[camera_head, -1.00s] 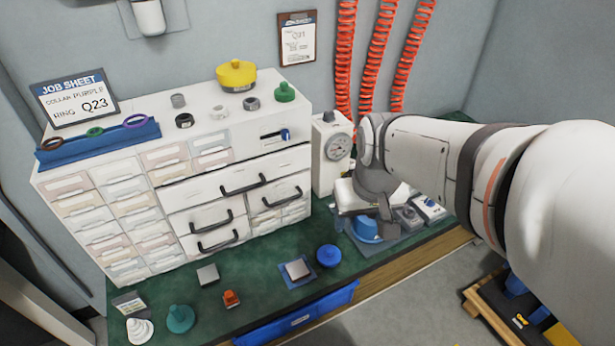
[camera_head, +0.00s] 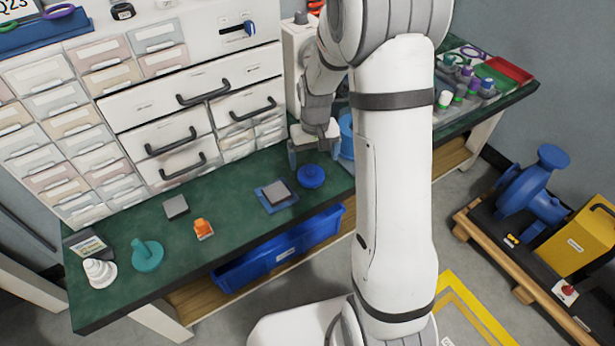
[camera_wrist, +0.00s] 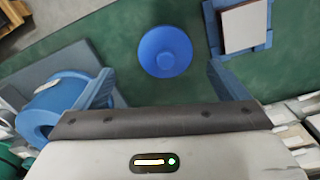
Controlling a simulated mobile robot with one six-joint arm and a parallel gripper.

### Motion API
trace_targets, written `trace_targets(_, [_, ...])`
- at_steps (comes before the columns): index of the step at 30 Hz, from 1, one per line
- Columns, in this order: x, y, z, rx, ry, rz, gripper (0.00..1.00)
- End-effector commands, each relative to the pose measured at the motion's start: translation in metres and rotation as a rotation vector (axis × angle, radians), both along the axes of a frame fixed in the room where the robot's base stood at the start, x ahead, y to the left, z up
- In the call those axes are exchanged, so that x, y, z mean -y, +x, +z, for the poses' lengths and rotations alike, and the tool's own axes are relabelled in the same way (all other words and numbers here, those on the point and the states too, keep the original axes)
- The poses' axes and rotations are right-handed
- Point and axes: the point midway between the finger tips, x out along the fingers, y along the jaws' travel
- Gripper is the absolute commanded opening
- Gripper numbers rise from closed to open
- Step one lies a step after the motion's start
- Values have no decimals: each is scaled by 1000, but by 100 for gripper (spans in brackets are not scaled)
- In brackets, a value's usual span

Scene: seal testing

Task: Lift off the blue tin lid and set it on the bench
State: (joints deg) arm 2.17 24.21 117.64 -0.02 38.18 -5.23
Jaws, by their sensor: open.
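The blue round lid (camera_head: 311,177) with a raised knob lies at the front of the green bench. Whether a tin is under it, I cannot tell. In the wrist view the blue lid (camera_wrist: 163,50) is seen from above, its knob near the middle. My gripper (camera_head: 313,155) is open and empty, just behind the lid and above the bench. In the wrist view my gripper (camera_wrist: 160,75) has its blue fingers apart, one either side of the lid's line, not touching it.
A grey block on a blue mat (camera_head: 262,196) lies left of the lid. A blue cylinder (camera_wrist: 42,112) stands on the other side, partly hidden by my arm in the head view. The drawer cabinet (camera_head: 135,115) rises behind. Bare green bench (camera_head: 240,185) lies farther left.

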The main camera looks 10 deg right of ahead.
Motion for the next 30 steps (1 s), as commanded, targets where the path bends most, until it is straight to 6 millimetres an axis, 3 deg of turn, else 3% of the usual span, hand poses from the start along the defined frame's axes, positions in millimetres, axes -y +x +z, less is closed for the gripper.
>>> trace_targets(12, [-7,-4,-52,-2,0,0,94])
trace_targets(20, [-7,-3,-56,1,0,-1,94])
trace_targets(30, [-7,-3,-55,1,0,-2,67])
